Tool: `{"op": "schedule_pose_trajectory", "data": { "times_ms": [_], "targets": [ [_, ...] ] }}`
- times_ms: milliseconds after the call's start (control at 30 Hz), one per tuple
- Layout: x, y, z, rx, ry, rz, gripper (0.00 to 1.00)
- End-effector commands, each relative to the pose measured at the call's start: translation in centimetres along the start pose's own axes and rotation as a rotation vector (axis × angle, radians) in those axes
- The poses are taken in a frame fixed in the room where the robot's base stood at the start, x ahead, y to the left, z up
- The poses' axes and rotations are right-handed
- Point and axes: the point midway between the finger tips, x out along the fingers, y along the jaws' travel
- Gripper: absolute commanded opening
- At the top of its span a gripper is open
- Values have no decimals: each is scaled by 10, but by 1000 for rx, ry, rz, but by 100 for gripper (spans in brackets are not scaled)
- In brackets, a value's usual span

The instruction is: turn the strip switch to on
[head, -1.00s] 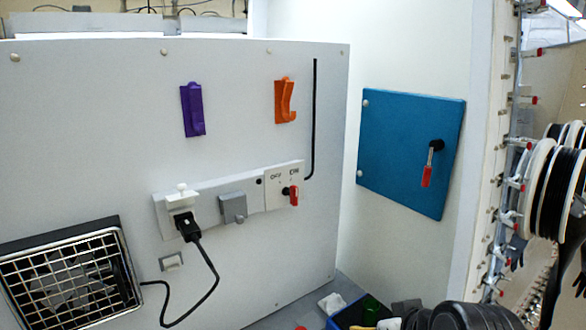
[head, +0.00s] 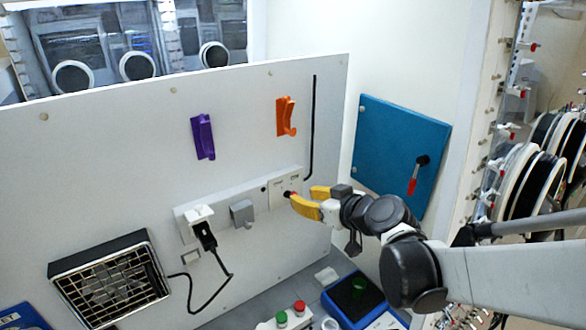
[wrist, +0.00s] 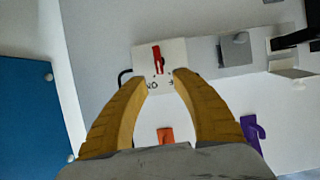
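The white switch strip (head: 223,218) runs along the grey panel in the head view. Its red switch handle (head: 288,194) sits at the right end, partly hidden by my gripper. In the wrist view the red handle (wrist: 157,58) stands nearly upright in the picture, on a white plate (wrist: 174,50). Upside-down lettering shows just below it, partly covered by a fingertip. My gripper (head: 306,199) has yellow fingers, open and empty. Its fingertips (wrist: 162,80) are spread apart in front of the plate, just below the handle in the wrist picture. Contact cannot be told.
A grey box (head: 242,213) and a black plug (head: 206,236) with its cord are on the strip. Purple (head: 203,137) and orange (head: 286,117) hooks are above. A vent (head: 110,280) is left; a blue door (head: 400,150) is right. A blue tray (head: 345,318) lies below.

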Motion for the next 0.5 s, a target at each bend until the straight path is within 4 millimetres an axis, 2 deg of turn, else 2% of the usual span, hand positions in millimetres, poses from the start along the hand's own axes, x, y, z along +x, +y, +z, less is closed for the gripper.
{"op": "schedule_pose_trajectory", "data": {
  "times_ms": [33,200,333,500],
  "targets": [
    [11,-1,1,-2,-1,-3,32],
    [40,-1,0,-2,-1,-2,32],
    [51,0,0,0,-1,-1,32],
    [56,0,0,0,-1,0,32]
  ]
}}
